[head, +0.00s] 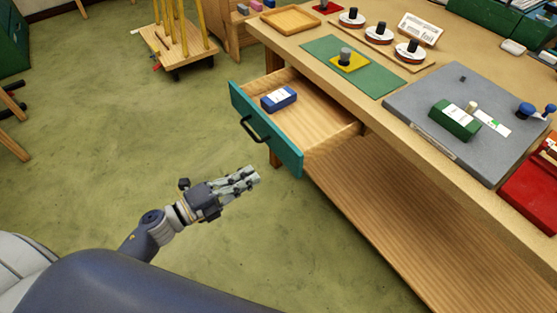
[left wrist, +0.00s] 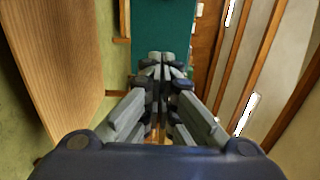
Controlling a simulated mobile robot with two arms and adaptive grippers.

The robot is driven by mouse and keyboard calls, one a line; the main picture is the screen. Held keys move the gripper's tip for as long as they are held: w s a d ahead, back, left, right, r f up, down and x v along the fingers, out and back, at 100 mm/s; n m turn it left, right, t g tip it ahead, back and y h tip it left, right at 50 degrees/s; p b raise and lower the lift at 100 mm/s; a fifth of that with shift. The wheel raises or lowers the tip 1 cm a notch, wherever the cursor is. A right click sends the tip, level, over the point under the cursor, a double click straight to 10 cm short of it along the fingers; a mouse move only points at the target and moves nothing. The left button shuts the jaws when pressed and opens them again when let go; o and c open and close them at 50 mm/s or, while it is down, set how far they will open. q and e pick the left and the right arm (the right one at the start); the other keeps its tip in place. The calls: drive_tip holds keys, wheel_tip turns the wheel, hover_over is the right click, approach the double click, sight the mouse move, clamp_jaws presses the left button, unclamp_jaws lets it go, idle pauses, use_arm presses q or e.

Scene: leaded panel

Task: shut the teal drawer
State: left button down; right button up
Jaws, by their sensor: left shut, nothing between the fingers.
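The teal drawer (head: 265,131) stands pulled out from the left end of the wooden workbench in the head view. It has a teal front with a black handle (head: 253,131). A blue box (head: 278,98) with a white label lies inside it. My left gripper (head: 254,175) is shut and empty, in front of the drawer front and toward its near end, apart from it in the head view. In the left wrist view a teal surface (left wrist: 163,25) shows beyond the shut fingertips (left wrist: 162,62). My right gripper is not in view.
The workbench top (head: 300,50) carries a green mat (head: 375,82), a wooden tray (head: 290,19), a grey board (head: 410,100) with a green box (head: 455,119), and a red case (head: 532,192). A lower shelf (head: 370,210) lies beneath. Green floor (head: 150,120) left of the drawer is clear.

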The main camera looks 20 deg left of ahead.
sight(287, 156)
use_arm(q)
drive_tip(key=p+x, duration=0.1)
drive_tip(key=x, duration=0.6)
drive_tip(key=shift+w+d+r, duration=0.1)
drive_tip(key=shift+w+d, duration=0.6)
drive_tip(key=shift+w, duration=0.15)
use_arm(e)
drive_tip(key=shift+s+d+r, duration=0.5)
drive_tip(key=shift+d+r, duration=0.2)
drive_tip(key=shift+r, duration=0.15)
